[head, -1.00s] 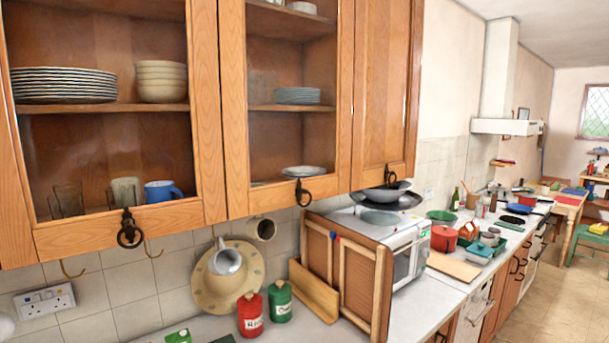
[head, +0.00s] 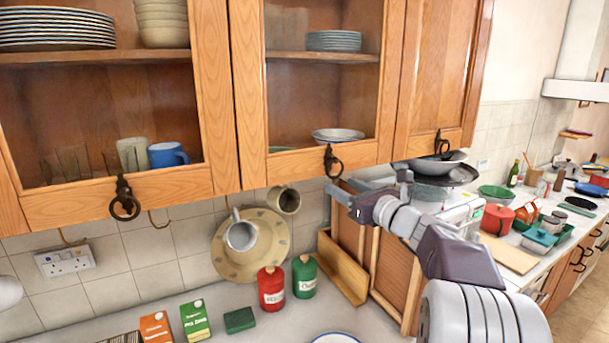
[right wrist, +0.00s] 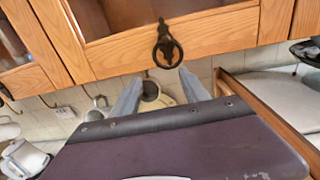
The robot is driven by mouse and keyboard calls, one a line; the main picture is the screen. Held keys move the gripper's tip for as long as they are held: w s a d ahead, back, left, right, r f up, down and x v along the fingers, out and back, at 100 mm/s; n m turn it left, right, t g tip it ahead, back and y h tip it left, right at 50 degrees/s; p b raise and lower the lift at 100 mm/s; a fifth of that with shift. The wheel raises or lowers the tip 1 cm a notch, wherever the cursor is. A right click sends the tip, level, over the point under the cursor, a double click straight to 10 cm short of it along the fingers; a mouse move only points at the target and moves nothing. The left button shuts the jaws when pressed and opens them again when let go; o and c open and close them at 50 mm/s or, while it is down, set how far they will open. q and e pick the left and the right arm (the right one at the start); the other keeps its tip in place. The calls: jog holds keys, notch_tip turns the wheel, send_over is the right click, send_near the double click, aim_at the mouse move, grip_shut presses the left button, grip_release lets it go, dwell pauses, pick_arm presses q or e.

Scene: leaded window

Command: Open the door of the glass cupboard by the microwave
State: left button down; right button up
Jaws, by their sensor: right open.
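The glass cupboard door by the microwave (head: 250,110) has a wooden frame and is shut, with plates and bowls behind its pane. Its black ring handle (head: 333,160) hangs on the bottom rail. It also shows in the right wrist view as a ring handle (right wrist: 166,47). My right gripper (head: 368,186) is open and empty, just below and to the right of this handle in the head view. In the right wrist view the fingers of the gripper (right wrist: 160,88) point up toward the handle, which lies beyond their tips, not between them. My left gripper is not in view.
A second glass door (head: 112,197) is at left and a solid wooden door (head: 445,75) at right, both shut. The white microwave (head: 462,216) stands below, partly behind my right arm. Mugs hang under the cupboard; red (head: 271,289) and green (head: 304,277) canisters stand on the counter.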

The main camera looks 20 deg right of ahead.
aim_at(335, 176)
jog(key=shift+m+h, duration=0.3)
jog(key=shift+h, duration=0.2)
jog(key=w+p, duration=0.1)
jog(key=w, duration=0.2)
jog(key=w+d+p, duration=0.1)
jog(key=w+p, duration=0.1)
jog(key=w, duration=0.1)
jog(key=shift+w+d+r, duration=0.1)
jog(key=shift+d+r, duration=0.05)
jog(key=shift+r, duration=0.05)
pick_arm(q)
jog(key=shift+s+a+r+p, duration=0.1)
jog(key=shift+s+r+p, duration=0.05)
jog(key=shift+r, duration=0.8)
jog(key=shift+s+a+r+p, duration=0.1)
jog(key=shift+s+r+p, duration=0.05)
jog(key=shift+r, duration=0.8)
pick_arm(e)
jog(key=shift+w+f, duration=0.1)
jog(key=shift+w, duration=0.35)
grip_shut()
